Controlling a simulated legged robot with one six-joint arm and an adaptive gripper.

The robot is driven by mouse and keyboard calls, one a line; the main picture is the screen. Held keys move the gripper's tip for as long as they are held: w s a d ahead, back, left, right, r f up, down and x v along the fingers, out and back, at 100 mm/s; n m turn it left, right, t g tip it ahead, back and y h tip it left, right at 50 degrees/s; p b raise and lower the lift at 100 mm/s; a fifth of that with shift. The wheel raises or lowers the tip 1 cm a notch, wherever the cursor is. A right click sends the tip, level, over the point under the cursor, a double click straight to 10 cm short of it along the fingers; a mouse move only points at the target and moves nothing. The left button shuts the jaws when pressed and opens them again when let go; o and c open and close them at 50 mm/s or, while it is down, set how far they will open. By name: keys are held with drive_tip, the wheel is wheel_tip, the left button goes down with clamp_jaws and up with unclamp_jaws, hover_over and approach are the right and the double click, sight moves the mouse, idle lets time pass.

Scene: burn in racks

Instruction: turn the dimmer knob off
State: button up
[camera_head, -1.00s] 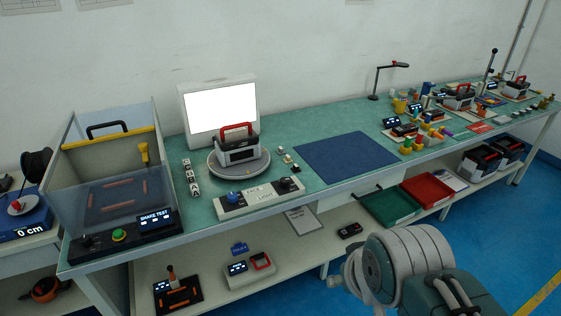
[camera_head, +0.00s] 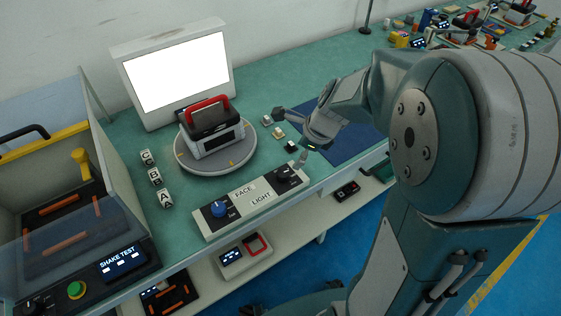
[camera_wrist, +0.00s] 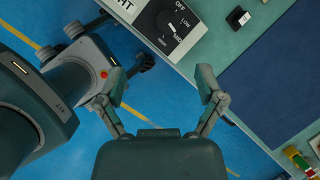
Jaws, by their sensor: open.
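The black dimmer knob (camera_head: 284,174) sits on the right end of the white control panel (camera_head: 207,231), beside the LIGHT label. It also shows in the wrist view (camera_wrist: 163,24), at the top, with OFF and LOW marks on its right. Its white pointer line is turned away from OFF, toward a lower mark. My gripper (camera_head: 290,137) is open and empty, above the bench just behind and right of the knob in the head view. In the wrist view its fingertips (camera_wrist: 164,75) are spread apart, below the knob in the picture and not touching it.
A blue knob (camera_head: 219,209) is on the panel's left, by the FACE label. A turntable (camera_head: 196,165) bears a black-and-white device with a red handle (camera_head: 207,104), before a bright lit screen (camera_head: 179,73). Small switches (camera_head: 279,133) stand near my gripper. Lettered blocks (camera_head: 155,178) are left.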

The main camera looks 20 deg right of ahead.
sight(283, 172)
drive_tip(key=w+a+f, duration=0.1)
drive_tip(key=f, duration=0.3)
drive_tip(key=w+a+f+m, duration=0.1)
drive_tip(key=f, duration=0.2)
drive_tip(key=w+f+m, duration=0.1)
drive_tip(key=w+f, duration=0.1)
drive_tip(key=f, duration=0.2)
drive_tip(key=shift+a+f, duration=0.35)
drive_tip(key=shift+a, duration=0.05)
drive_tip(key=shift+c, duration=0.4)
drive_tip(key=c, duration=1.1)
